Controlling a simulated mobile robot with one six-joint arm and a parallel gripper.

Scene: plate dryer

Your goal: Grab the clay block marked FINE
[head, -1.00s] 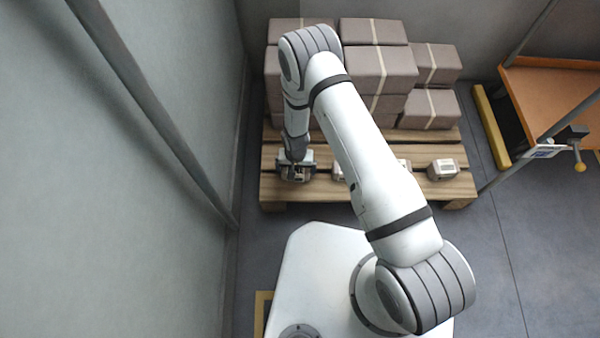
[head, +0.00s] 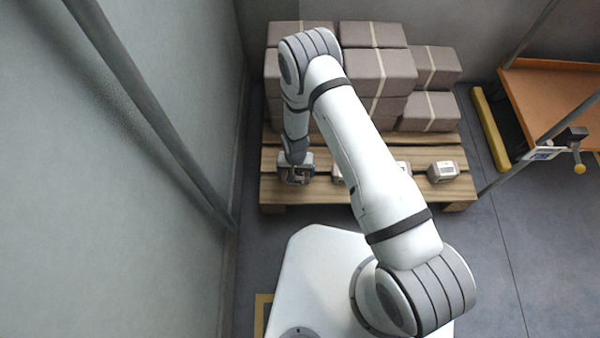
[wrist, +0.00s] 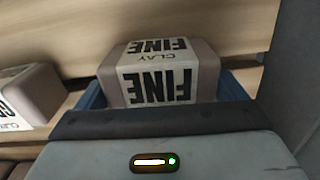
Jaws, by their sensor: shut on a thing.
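The clay block marked FINE (wrist: 160,72) is pinkish-grey with a white label that reads FINE and CLAY, upside down in the wrist view. It sits between the blue fingers of my gripper (wrist: 165,92), which are shut on its two sides. In the head view my gripper (head: 296,178) is at the left end of the wooden pallet, low over its front boards. My gripper hides most of the block there. I cannot tell whether the block still touches the pallet.
Another clay block (wrist: 30,95) lies to the left in the wrist view. A labelled block (head: 442,171) sits on the pallet (head: 400,198) at right. Strapped grey packs (head: 380,70) are stacked behind. A wall (head: 130,170) stands close on the left; an orange shelf (head: 550,95) is at right.

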